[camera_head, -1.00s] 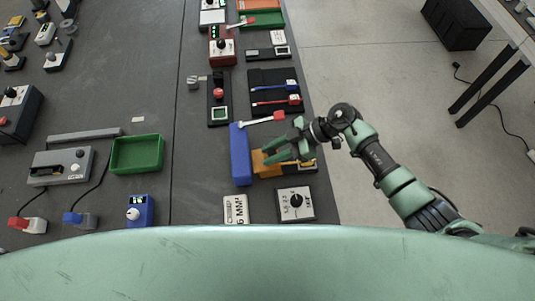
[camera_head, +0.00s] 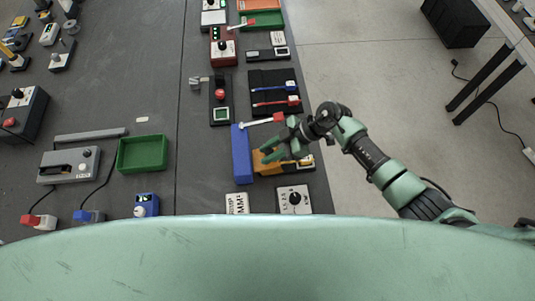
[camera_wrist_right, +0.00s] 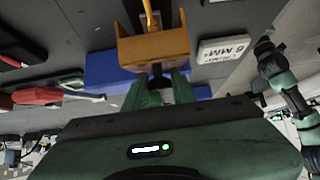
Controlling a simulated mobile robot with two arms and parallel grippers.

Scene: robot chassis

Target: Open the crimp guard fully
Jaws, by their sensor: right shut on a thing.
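The orange-yellow crimp guard (camera_head: 297,164) is on the crimp station at the near right of the bench. It also shows in the right wrist view (camera_wrist_right: 152,48). A long blue block (camera_head: 240,160) stands along its left side, and it lies behind the fingers in the wrist view (camera_wrist_right: 105,72). My right gripper (camera_head: 267,152) is over the guard and shut on it; in the wrist view its green fingers (camera_wrist_right: 157,88) meet at a small dark part at the guard's edge. The fingers hide part of the guard, and its exact angle is unclear. My left gripper is out of view.
A green tray (camera_head: 142,153) is left. The bench's right edge runs close beside the station.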

